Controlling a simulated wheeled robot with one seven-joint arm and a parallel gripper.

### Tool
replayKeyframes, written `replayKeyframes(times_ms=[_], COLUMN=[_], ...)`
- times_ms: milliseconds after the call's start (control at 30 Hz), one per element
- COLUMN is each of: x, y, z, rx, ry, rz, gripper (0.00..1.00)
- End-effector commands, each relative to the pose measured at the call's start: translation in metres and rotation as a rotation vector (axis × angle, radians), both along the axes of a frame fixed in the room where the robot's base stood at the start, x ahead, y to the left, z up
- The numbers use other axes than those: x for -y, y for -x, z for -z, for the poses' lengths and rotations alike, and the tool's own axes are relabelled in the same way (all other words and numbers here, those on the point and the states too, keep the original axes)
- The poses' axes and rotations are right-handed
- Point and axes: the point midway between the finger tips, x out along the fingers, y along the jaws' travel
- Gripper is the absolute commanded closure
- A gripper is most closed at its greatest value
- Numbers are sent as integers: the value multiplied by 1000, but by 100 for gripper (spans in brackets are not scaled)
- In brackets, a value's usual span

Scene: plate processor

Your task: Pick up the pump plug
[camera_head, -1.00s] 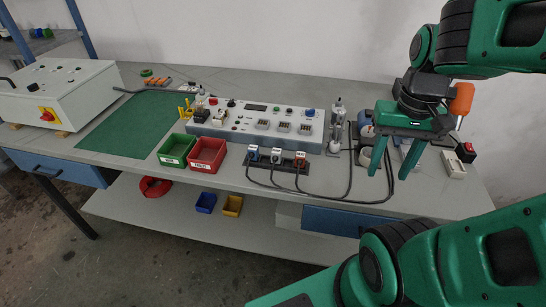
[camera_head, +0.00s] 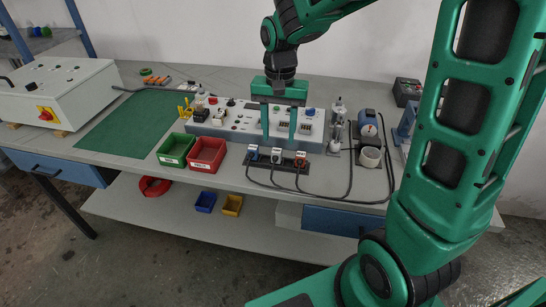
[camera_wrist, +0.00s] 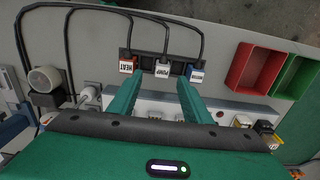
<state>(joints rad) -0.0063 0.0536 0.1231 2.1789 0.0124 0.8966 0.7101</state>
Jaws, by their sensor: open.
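The pump plug is the middle one of three plugs standing in a row in a dark holder (camera_head: 262,167) at the table's front edge. It is a pale block marked PUMP (camera_wrist: 162,69) in the wrist view and shows small in the head view (camera_head: 276,155). A HEAT plug (camera_wrist: 127,66) and a blue-marked plug (camera_wrist: 196,73) flank it. My gripper (camera_head: 279,139) is open and empty, pointing down near the plug row, in front of the control panel. In the wrist view its fingertips (camera_wrist: 158,80) straddle the line to the pump plug, apart from it.
Black cables run from the plugs across the table. The control panel (camera_head: 230,129) stands behind the holder. A red bin (camera_head: 206,153) and a green bin (camera_head: 176,149) stand to the left.

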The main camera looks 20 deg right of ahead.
Motion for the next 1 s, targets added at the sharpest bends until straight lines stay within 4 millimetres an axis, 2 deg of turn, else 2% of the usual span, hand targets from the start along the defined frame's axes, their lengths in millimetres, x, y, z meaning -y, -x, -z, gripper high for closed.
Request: replayKeyframes(times_ms=[100, 367, 633, 967, 1000], x=[0, -2, -7, -7, -7], y=[1, 0, -1, -2, -2], z=[16, 34, 69, 77, 77], rx=[-4, -3, -4, 0, 0], ry=[0, 1, 0, 0, 0], rz=[-1, -2, -1, -2, -2], gripper=[55, 55, 55, 55, 60])
